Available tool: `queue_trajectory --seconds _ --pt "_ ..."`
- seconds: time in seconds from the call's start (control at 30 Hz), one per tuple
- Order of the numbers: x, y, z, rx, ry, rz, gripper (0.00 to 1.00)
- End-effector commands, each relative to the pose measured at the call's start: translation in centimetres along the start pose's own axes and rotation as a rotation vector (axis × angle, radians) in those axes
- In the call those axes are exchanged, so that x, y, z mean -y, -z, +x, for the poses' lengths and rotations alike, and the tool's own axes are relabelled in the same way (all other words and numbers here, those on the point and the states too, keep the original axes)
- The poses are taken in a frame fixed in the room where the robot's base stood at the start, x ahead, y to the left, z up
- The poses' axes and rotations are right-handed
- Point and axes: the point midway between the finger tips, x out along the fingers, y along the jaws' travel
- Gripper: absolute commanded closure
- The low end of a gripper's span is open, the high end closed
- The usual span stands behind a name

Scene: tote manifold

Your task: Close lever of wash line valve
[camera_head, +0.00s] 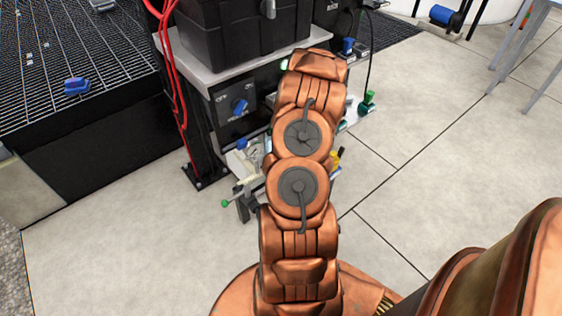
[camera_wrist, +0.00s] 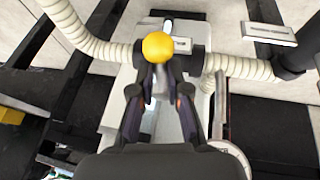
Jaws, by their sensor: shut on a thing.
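A lever with a round yellow knob (camera_wrist: 158,47) shows in the wrist view, above a light grey body (camera_wrist: 114,125). My gripper (camera_wrist: 163,72) has its two dark fingers on either side of the lever just below the knob, and is shut on it. The lever's lower part and pivot are hidden by the fingers and palm. No label naming the wash line valve is readable. In the head view my copper arm covers my gripper and most of the fittings. A small yellow part (camera_head: 335,158) peeks out right of the arm; I cannot tell if it is the same knob.
Cream corrugated hoses (camera_wrist: 90,42) run to both sides of the lever. A green-tipped lever (camera_head: 226,203) sticks out left of my arm. A black panel with a blue knob (camera_head: 240,107) stands behind, under a black case (camera_head: 235,40).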

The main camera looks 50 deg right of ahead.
Motion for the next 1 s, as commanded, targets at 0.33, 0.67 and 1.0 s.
queue_trajectory --seconds 0.33,0.67,1.0 --pt "0.07 0.1 -0.02 -0.001 0.001 -0.002 0.81" --pt "0.06 0.04 -0.01 0.0 0.001 -0.001 0.6" --pt "0.08 0.02 -0.7 0.001 0.002 -0.001 0.6"
